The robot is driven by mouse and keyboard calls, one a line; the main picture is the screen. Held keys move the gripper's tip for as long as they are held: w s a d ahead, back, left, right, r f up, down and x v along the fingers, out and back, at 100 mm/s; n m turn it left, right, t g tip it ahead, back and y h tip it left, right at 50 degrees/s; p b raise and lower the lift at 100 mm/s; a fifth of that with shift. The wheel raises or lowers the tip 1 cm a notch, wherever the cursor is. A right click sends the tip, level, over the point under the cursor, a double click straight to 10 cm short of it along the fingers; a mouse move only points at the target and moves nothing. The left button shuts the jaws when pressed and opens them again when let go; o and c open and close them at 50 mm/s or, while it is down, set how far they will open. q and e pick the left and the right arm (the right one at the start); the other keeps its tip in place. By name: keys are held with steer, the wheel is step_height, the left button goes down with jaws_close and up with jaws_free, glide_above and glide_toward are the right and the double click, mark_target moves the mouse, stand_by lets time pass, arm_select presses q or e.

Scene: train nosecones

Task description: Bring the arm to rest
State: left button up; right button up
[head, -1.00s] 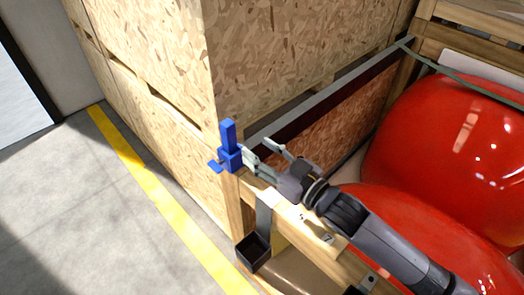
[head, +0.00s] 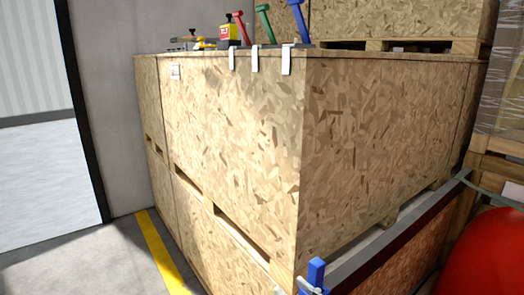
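Neither of my grippers shows clearly in the head view. A blue clamp-like piece (head: 316,272) stands at the bottom edge, at the near corner of the large chipboard crate. Its lower part is cut off by the frame. A small pale grey bit beside it is too small to identify. A red rounded nosecone (head: 487,262) shows in part at the lower right.
The tall chipboard crate (head: 240,130) fills the middle. Tools with red (head: 241,27) and green (head: 265,22) handles, and a yellow-red item (head: 229,31), are on its top. A grey rail (head: 400,232) runs along its right side. Floor with a yellow line (head: 160,250) is clear at left.

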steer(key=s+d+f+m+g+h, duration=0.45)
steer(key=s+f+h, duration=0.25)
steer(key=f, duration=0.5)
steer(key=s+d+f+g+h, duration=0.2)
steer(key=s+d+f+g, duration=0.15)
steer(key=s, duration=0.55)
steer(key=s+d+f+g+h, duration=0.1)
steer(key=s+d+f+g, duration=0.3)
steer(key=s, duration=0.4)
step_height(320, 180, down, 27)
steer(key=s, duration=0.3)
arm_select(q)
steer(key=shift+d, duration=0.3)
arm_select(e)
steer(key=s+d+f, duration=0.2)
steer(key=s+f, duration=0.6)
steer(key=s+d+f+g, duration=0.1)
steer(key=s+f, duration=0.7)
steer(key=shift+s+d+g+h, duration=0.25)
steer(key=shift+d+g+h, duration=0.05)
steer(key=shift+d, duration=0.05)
